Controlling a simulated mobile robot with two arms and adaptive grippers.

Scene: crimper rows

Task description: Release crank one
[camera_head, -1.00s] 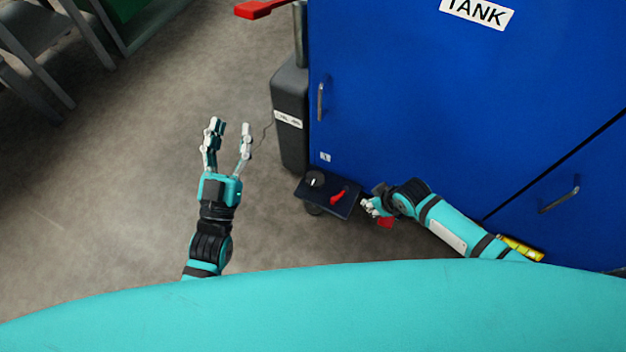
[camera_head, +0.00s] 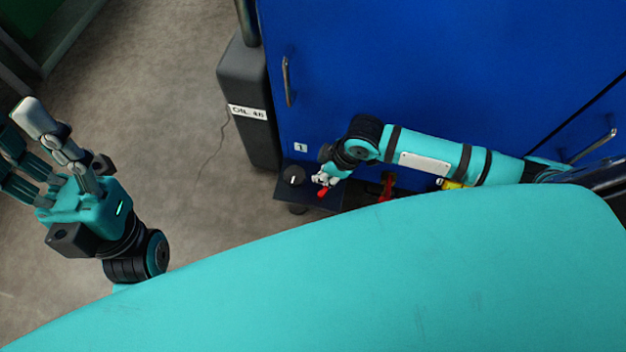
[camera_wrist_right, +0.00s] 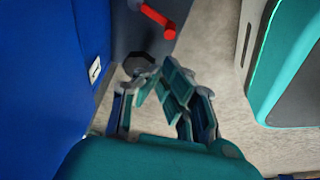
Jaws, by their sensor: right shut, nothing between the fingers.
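A small red crank handle (camera_head: 323,192) sits on a dark shelf-like panel (camera_head: 290,192) at the foot of the blue cabinet. My right gripper (camera_head: 322,180) is shut and empty, right over or beside this handle in the head view. In the right wrist view the red handle (camera_wrist_right: 158,20) lies beyond the fingertips of my right gripper (camera_wrist_right: 155,72), apart from them. Another red part (camera_head: 387,188) shows below my right arm, partly hidden. My left gripper (camera_head: 35,135) is open and empty over the floor at the left.
A black knob (camera_head: 293,175) with a white mark is on the same panel. The blue cabinet (camera_head: 420,60) with handles stands behind my right arm. A dark grey box (camera_head: 246,100) with a label stands to its left. Bare floor (camera_head: 180,130) lies left of that.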

